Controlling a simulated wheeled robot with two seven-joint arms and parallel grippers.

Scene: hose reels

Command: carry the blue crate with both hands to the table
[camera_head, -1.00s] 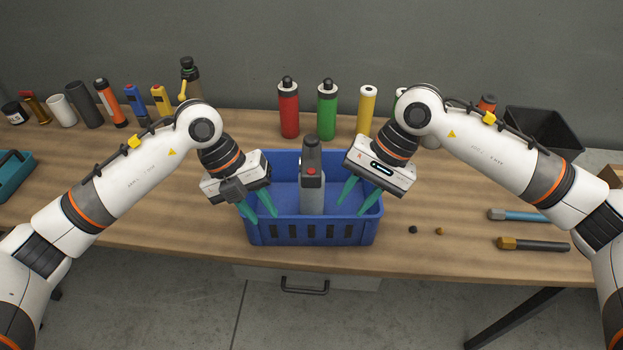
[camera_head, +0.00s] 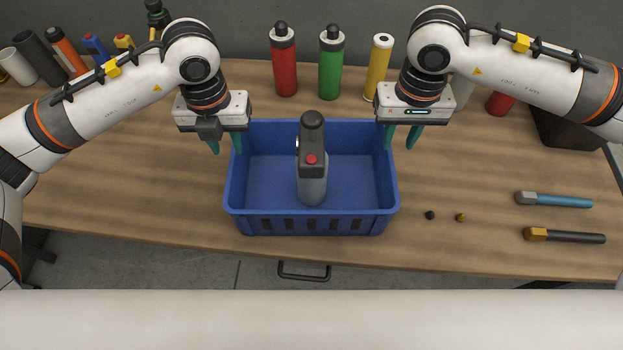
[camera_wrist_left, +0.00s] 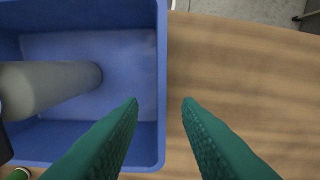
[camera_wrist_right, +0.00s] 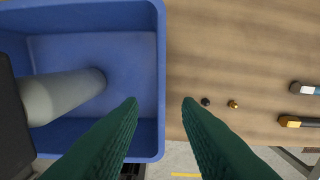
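The blue crate (camera_head: 312,222) stands upright on the wooden workbench (camera_head: 130,195). A grey tool (camera_head: 312,180) with a black top and a red button is inside it. My left gripper (camera_head: 226,148) is open at the crate's left wall. In the left wrist view, its fingers (camera_wrist_left: 160,102) lie either side of the wall's rim (camera_wrist_left: 162,60). My right gripper (camera_head: 401,142) is open at the right wall. In the right wrist view, its fingers (camera_wrist_right: 160,102) likewise lie either side of the rim (camera_wrist_right: 161,60). Neither gripper is closed on the crate.
Red (camera_head: 284,65), green (camera_head: 330,65) and yellow (camera_head: 378,70) bottles stand behind the crate. Two tools (camera_head: 555,200) (camera_head: 565,237) and two small pieces (camera_head: 430,215) (camera_head: 460,217) lie to its right. A black bin (camera_head: 570,130) stands at the far right. Bare bench lies left.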

